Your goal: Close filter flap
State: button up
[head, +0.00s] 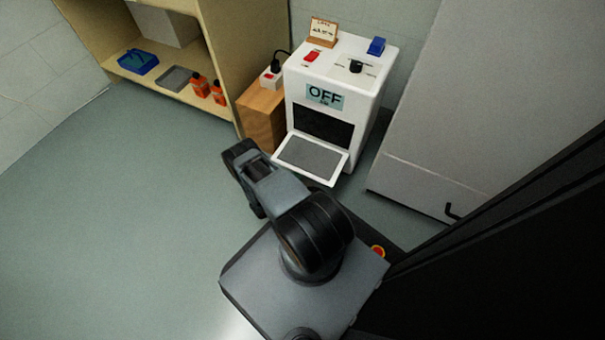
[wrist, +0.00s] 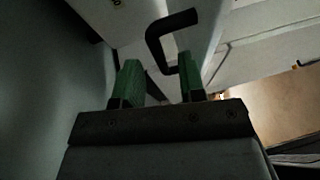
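The filter flap (head: 311,158) is a white-framed grey panel on the front of a white machine (head: 359,88). It hangs open, tilted outward and down below a dark opening (head: 322,127). The machine's display reads OFF (head: 325,97). My gripper (wrist: 160,78) shows two green fingers, apart with nothing between them. I cannot make out the gripper in the head view, where my arm is folded in front of the flap. I cannot identify the flap in the wrist view.
A black bent handle (wrist: 163,42) is just beyond the fingers in the wrist view. A grey cabinet (head: 440,110) stands right of the machine. A wooden block (head: 262,118) and a shelf (head: 160,82) with orange bottles (head: 201,87) stand left. The floor at left is clear.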

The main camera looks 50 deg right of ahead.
aim_at(302, 174)
jog(key=shift+x, duration=1.75)
grip_shut()
